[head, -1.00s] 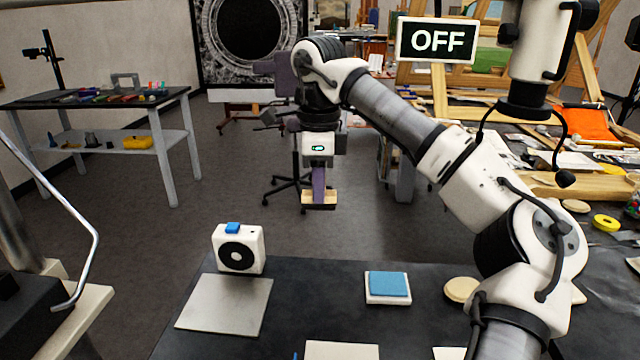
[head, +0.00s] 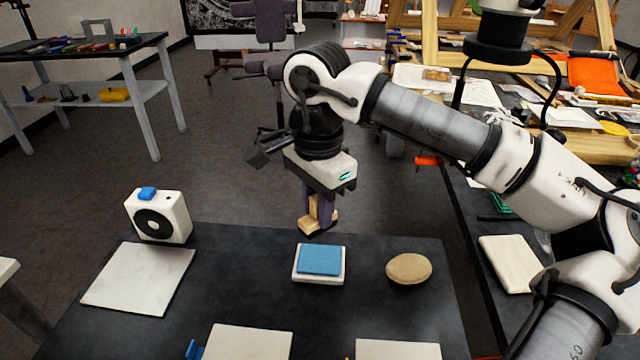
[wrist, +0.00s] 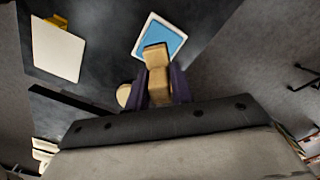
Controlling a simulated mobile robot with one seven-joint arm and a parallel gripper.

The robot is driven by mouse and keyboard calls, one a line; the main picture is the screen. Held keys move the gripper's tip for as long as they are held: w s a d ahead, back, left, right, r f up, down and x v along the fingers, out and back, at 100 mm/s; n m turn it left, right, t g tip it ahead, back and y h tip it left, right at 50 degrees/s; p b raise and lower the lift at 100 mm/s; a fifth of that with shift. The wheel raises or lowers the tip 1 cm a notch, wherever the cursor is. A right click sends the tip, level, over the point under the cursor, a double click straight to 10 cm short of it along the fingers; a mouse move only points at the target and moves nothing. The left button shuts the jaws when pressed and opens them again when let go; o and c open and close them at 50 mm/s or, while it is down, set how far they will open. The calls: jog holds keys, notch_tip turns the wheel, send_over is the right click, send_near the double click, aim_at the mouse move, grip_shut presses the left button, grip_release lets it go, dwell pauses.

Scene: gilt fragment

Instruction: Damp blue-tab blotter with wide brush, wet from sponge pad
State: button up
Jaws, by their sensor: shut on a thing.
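My gripper (head: 318,212), with purple fingers, is shut on the wide wooden brush (head: 309,225); the brush also shows in the wrist view (wrist: 157,75). The sponge pad (head: 319,260) is blue in a white tray. The brush is just beyond the pad in the head view, seemingly above the table and apart from it. In the wrist view the brush end overlaps the near edge of the pad (wrist: 163,38). A blue tab (head: 194,350) shows beside a pale sheet, the blotter (head: 250,343), cut off at the bottom of the head view.
Another pale sheet (head: 398,350) lies at the lower right. A round tan disc (head: 408,268) is right of the pad. A pale square plate (head: 140,278) and a white box with a blue top (head: 158,215) are at the left. Dark tabletop is bare between them.

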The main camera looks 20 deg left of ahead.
jog(key=shift+d+f, duration=0.2)
jog(key=shift+f, duration=0.05)
jog(key=shift+f+b, duration=2.05)
jog(key=shift+f, duration=0.85)
jog(key=shift+s+f+b, duration=0.1)
jog(key=shift+f+b, duration=0.5)
jog(key=shift+r+p, duration=2.35)
jog(key=shift+r, duration=1.25)
jog(key=shift+f, duration=0.1)
